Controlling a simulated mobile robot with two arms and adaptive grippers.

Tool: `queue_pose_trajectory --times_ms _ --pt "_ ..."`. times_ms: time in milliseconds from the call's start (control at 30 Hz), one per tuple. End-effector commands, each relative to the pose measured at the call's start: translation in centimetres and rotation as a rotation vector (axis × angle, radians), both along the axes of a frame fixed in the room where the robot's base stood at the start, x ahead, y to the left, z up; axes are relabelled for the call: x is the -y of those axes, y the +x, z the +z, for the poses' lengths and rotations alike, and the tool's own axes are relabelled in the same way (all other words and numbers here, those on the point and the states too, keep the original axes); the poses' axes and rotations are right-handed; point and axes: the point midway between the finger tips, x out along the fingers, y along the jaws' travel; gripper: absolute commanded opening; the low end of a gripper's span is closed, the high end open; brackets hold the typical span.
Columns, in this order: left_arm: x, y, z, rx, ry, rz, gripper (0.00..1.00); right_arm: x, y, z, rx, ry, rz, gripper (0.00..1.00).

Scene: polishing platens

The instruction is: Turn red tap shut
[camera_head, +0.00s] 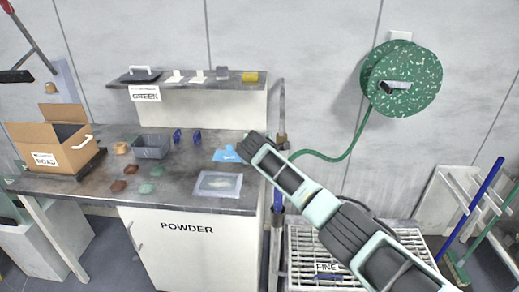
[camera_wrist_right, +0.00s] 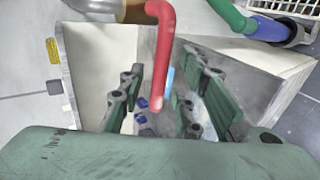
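The red tap handle (camera_wrist_right: 164,50) shows in the right wrist view as a bent red lever on a metal pipe fitting (camera_wrist_right: 132,10). Its free end hangs between the two green-and-black fingers of my right gripper (camera_wrist_right: 163,95). The fingers stand apart, with visible gaps on both sides of the lever. In the head view my right gripper (camera_head: 258,148) is beside the upright wall pipe (camera_head: 282,112), above the right end of the bench. I cannot make out the red handle there; the gripper and arm cover that area. My left gripper is out of view.
The bench (camera_head: 105,185) carries a cardboard box (camera_head: 45,142), a grey tray (camera_head: 150,147) and a clear tray (camera_head: 218,184). A shelf (camera_head: 200,83) is behind. A green hose (camera_head: 340,152) runs to a wall reel (camera_head: 400,70). A FINE-labelled grate (camera_head: 305,255) lies below my right arm.

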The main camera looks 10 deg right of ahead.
Motion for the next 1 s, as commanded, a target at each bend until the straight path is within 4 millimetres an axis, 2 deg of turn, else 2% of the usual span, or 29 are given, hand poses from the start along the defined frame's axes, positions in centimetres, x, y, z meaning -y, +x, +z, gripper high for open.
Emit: queue_pose_trajectory --times_ms 700,1000 --pt "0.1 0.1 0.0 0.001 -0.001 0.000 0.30 -2.4 -7.9 5.5 0.001 0.000 0.002 0.31" --pt "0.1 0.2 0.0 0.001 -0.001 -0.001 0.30 -2.6 -9.0 6.2 0.000 -0.001 0.000 0.31"
